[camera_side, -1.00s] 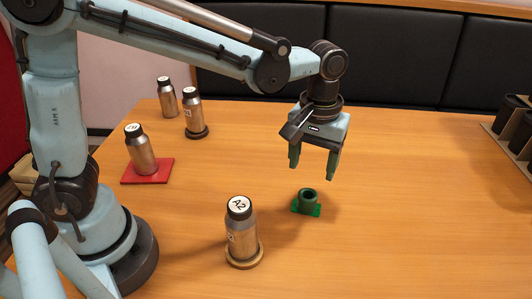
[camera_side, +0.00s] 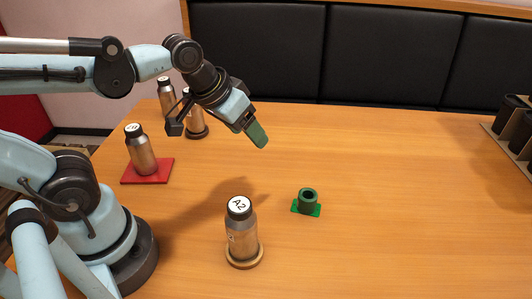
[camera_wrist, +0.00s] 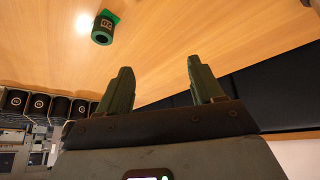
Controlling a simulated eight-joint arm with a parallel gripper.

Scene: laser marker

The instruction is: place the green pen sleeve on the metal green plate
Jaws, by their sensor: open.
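The green pen sleeve (camera_side: 308,199) is a short dark-green hollow cylinder. It stands upright on the green metal plate (camera_side: 316,213), which lies flat on the table right of centre. In the wrist view the sleeve (camera_wrist: 102,33) and part of the plate (camera_wrist: 114,17) show at the upper left. My gripper (camera_side: 258,135) is raised and tilted above the table, up and left of the sleeve and apart from it. Its two green fingers (camera_wrist: 158,82) are spread with nothing between them.
Bottle A2 (camera_side: 241,235) stands on a round wooden base at front centre. Another bottle (camera_side: 141,152) stands on a red plate (camera_side: 165,176) at left. Two more bottles (camera_side: 166,97) (camera_side: 194,122) stand behind. Dark cylinders in a rack (camera_side: 514,128) are at right. The table's right middle is clear.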

